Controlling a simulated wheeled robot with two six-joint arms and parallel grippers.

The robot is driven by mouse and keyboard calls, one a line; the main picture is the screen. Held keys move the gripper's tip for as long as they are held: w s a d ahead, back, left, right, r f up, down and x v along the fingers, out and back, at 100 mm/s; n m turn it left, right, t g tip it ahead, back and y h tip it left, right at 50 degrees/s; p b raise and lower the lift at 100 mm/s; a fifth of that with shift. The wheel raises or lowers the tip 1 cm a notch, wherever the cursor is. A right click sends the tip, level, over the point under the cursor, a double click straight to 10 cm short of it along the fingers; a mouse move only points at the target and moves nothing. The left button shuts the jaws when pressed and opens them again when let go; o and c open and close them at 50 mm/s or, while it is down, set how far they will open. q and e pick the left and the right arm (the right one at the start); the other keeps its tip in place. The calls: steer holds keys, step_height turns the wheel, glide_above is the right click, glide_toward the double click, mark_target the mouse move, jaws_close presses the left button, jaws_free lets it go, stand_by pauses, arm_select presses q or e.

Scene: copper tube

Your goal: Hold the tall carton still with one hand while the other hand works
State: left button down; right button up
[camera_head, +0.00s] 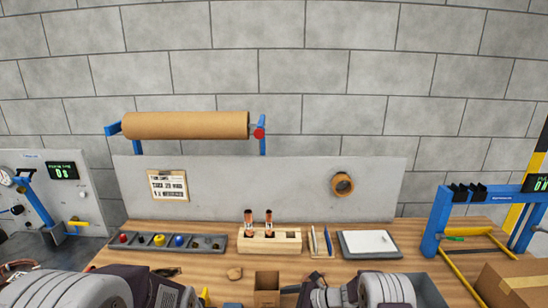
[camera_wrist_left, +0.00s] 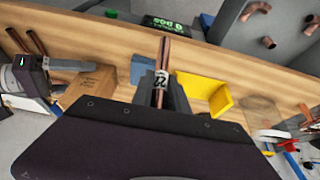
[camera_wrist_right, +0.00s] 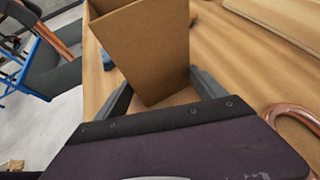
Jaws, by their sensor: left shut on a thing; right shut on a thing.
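The tall carton (camera_head: 267,284) is an open-topped brown box at the front middle of the bench. In the right wrist view the carton (camera_wrist_right: 145,45) stands between the fingers of my right gripper (camera_wrist_right: 160,92), which is shut on it. It also shows in the left wrist view (camera_wrist_left: 88,88), left of my left gripper. My left gripper (camera_wrist_left: 162,92) is shut on a copper tube (camera_wrist_left: 164,50) with a white printed tag (camera_wrist_left: 161,79). The tube points away from the gripper over the wood. In the head view both gripper tips are mostly hidden or out of frame.
A wooden block (camera_head: 285,245) holds two copper pieces behind the carton. A yellow holder (camera_wrist_left: 212,94) is close beside my left gripper. A cardboard box (camera_head: 512,284) is at far right.

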arm_select(q)
steer(key=w+d+r, duration=0.3)
steer(key=w+r, duration=0.3)
steer(key=w+d+r, duration=0.3)
steer(key=w+r, duration=0.3)
steer(key=w+d+r+m, duration=0.1)
steer(key=w+d+r, duration=0.3)
steer(key=d, duration=0.2)
steer(key=shift+m+h, duration=0.4)
steer(key=shift+m, duration=0.2)
steer(key=shift+d+f, duration=0.85)
steer(key=shift+f, duration=0.35)
steer(key=shift+d+f, duration=0.85)
steer(key=shift+f, duration=0.3)
